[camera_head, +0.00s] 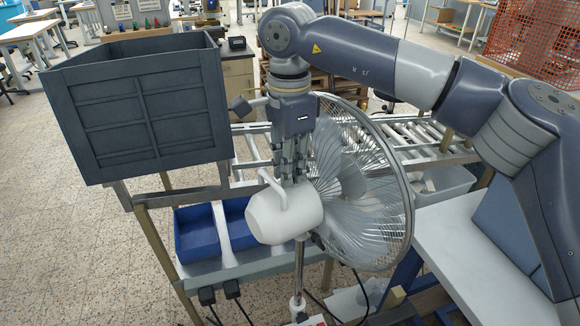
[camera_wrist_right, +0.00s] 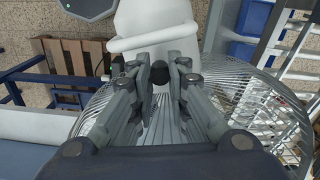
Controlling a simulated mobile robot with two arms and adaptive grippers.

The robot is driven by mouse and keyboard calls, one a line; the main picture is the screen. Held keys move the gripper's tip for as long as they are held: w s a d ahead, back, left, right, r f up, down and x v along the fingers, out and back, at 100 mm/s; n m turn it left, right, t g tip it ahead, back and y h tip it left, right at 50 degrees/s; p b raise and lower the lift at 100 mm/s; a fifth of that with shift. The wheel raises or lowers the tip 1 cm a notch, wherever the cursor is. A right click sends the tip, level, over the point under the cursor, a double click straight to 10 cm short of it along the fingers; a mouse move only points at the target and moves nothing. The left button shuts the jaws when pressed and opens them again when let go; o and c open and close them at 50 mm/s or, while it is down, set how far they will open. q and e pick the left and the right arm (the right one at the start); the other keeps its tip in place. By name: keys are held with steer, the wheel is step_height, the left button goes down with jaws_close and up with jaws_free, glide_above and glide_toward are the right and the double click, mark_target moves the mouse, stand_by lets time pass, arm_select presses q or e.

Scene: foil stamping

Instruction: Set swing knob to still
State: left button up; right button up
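A standing fan (camera_head: 365,200) has a wire cage and a white motor housing (camera_head: 285,215) with a raised handle (camera_head: 277,190). My right gripper (camera_head: 287,178) points down at the top of the housing, between handle and cage. In the right wrist view its fingers (camera_wrist_right: 168,75) stand apart, with a gap between them. A small dark knob (camera_wrist_right: 160,73) shows between the fingertips, close to the white housing (camera_wrist_right: 152,22). Whether the fingers touch it cannot be told. The head view hides the knob behind the fingers. My left gripper is not in view.
A dark grey crate (camera_head: 140,110) stands on a rack at the left. Blue bins (camera_head: 197,232) sit on the lower shelf behind the fan. A roller conveyor (camera_head: 420,145) runs behind the cage. A white tabletop (camera_head: 470,255) lies at the right.

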steer(key=o, duration=0.5)
steer(key=shift+r, duration=0.25)
step_height(320, 180, up, 12)
steer(key=shift+f, duration=0.1)
